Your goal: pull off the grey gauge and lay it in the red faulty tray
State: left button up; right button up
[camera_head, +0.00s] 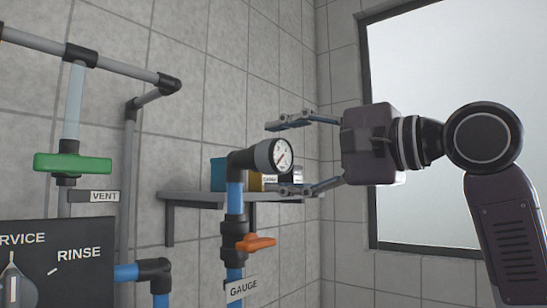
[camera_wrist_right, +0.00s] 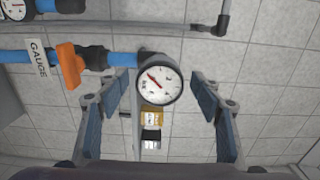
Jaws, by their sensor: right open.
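The grey gauge (camera_head: 273,155), with a round white dial and dark rim, sits on a black elbow at the top of a blue pipe. My right gripper (camera_head: 284,157) is open, one finger above and one below the gauge in the head view. In the right wrist view the gauge (camera_wrist_right: 159,84) lies between the two spread fingers (camera_wrist_right: 162,98), with a visible gap on each side. I cannot tell whether the fingertips reach past the dial. The red faulty tray is in neither view. My left gripper is not in view.
An orange valve handle (camera_head: 256,243) and a GAUGE label (camera_head: 242,289) are below the gauge. A wall shelf (camera_head: 190,198) behind holds a teal box (camera_head: 218,174) and small yellow and white packs. A green handle (camera_head: 73,164) and control panel (camera_head: 60,262) are left. A window is right.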

aim_at(284, 155)
jog(key=shift+c, duration=0.6)
jog(key=c, duration=1.5)
jog(key=shift+s+d, duration=0.1)
jog(key=shift+d, duration=0.05)
jog(key=shift+b+v, duration=0.35)
jog(key=shift+v, duration=0.55)
jog(key=shift+s+d, duration=0.2)
jog(key=shift+d, duration=0.05)
jog(key=shift+b+v, duration=0.5)
jog(key=shift+v, duration=1.2)
jog(key=shift+w, duration=0.1)
